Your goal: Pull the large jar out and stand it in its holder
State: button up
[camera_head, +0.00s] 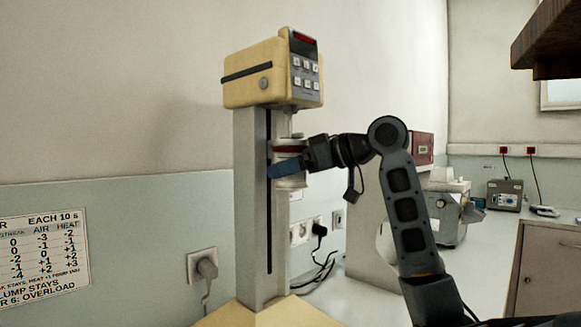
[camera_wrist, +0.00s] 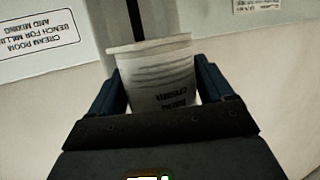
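A pale jar (camera_head: 291,182) is on the front of the mill's upright column (camera_head: 250,200), below a dark red band (camera_head: 288,149). In the wrist view the jar (camera_wrist: 158,70) is pale and translucent, with dark lines and lettering. My gripper (camera_head: 285,168) is at the jar, its blue finger across the jar's front in the head view. In the wrist view the fingers of my gripper (camera_wrist: 160,90) stand on both sides of the jar, close against it. I cannot tell whether both touch it. I cannot identify the jar's holder in either view.
The mill's cream head (camera_head: 265,75) with a keypad is above the jar. A wall socket with a plug (camera_head: 205,268) is at left, and cables hang at right. A dark overhanging shelf (camera_head: 550,40) is at upper right. Equipment stands on the bench behind my arm.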

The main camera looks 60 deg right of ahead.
jog(key=c, duration=0.5)
jog(key=shift+f, duration=0.3)
jog(key=shift+f+b, duration=2.85)
jog(key=shift+f, duration=1.5)
jog(key=shift+s+a+p, duration=0.3)
jog(key=shift+s+a, duration=0.1)
jog(key=shift+s, duration=1.2)
jog(key=shift+s+a+p, duration=0.25)
jog(key=shift+s+a, duration=0.2)
jog(key=shift+s, duration=1.2)
jog(key=shift+s+a+p, duration=0.3)
jog(key=shift+s+a, duration=0.1)
jog(key=shift+s, duration=1.2)
